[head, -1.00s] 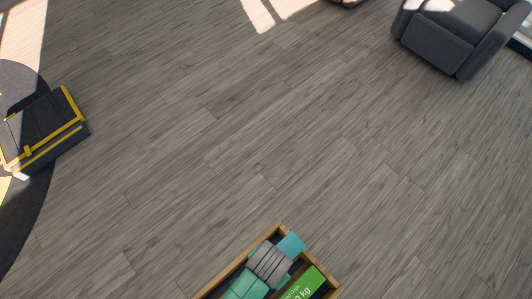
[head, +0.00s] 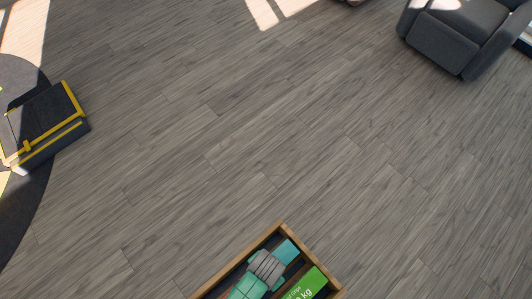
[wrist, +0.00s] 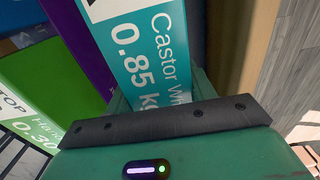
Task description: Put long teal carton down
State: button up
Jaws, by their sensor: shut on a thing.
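The long teal carton (head: 287,251) is at the bottom of the head view, inside the outline of a wooden crate (head: 253,248). In the wrist view the teal carton (wrist: 146,45) shows white print reading "Castor Wh" and "0.85 kg". My gripper (head: 268,265) is shut on the teal carton, over the crate. The gripper covers the carton's near part. I cannot tell whether the carton's underside touches the crate floor.
A green carton (head: 308,286) lies in the crate beside the teal one. A purple carton (wrist: 77,45) shows in the wrist view. A black and yellow box (head: 45,125) stands far left, a grey armchair (head: 455,40) top right. The wooden floor between is clear.

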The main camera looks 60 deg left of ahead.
jog(key=shift+f+b, duration=0.55)
jog(key=shift+f, duration=1.35)
jog(key=shift+f, duration=0.15)
jog(key=o, duration=1.6)
jog(key=shift+o, duration=0.2)
notch_tip(320, 180, up, 12)
jog(key=p, duration=0.3)
